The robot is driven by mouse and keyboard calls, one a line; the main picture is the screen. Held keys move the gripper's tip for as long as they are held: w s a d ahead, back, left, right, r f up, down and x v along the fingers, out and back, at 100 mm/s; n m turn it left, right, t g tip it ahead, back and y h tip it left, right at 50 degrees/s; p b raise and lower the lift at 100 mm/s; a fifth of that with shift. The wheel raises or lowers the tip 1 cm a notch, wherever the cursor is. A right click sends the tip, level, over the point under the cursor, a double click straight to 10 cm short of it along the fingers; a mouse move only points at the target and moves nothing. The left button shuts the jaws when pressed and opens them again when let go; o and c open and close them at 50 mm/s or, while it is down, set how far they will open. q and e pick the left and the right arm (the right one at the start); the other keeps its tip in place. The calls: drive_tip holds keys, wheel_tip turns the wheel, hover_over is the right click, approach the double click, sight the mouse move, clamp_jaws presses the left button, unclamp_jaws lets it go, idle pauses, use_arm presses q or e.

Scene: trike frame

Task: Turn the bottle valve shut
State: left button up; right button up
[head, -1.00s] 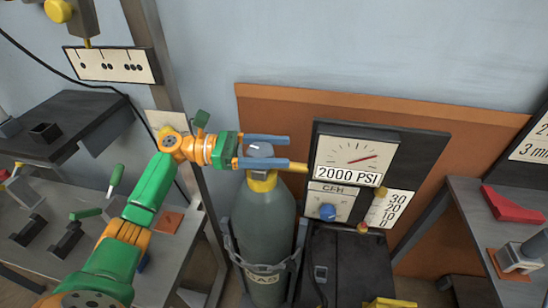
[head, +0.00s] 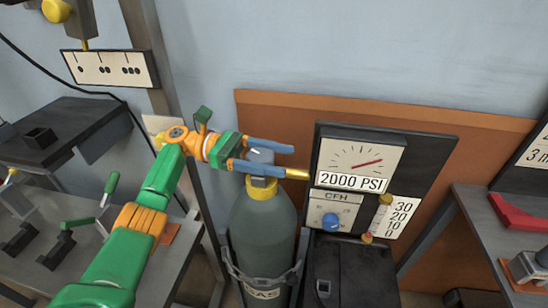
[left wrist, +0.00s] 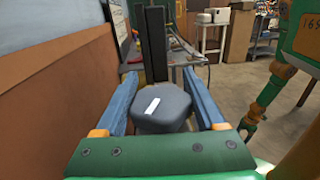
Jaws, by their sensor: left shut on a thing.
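The bottle valve is a grey knob (head: 261,156) with a white mark on top. It sits on the yellow neck (head: 264,195) of a grey-green gas bottle (head: 262,235), which stands upright. My left gripper (head: 290,161) reaches in from the left and is shut on the knob, with one blue finger on each side. In the left wrist view, the knob (left wrist: 162,112) lies between the two fingers (left wrist: 160,88), its white mark slanting. The fingers partly hide the knob's sides in the head view.
Right of the bottle stands a gauge panel (head: 362,165) reading 2000 PSI, close to the fingertips. Below it are a CFH panel with a blue knob (head: 330,221) and a dark box (head: 345,265). Benches flank both sides. A chain or bracket (head: 250,278) circles the bottle.

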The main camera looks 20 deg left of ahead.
use_arm(q)
drive_tip(key=o, duration=1.3)
drive_tip(key=shift+d+f, duration=0.1)
drive_tip(key=shift+f, duration=0.05)
drive_tip(key=shift+o, duration=0.2)
drive_tip(key=shift+r, duration=0.3)
wheel_tip(320, 180, up, 3)
drive_tip(key=shift+s+d+r+p, duration=0.1)
drive_tip(key=shift+p, duration=0.35)
drive_tip(key=s+d+r, duration=0.5)
drive_tip(key=s+r, duration=0.4)
drive_tip(key=s, duration=0.3)
drive_tip(key=shift+s, duration=0.4)
drive_tip(key=shift+d+r, duration=0.1)
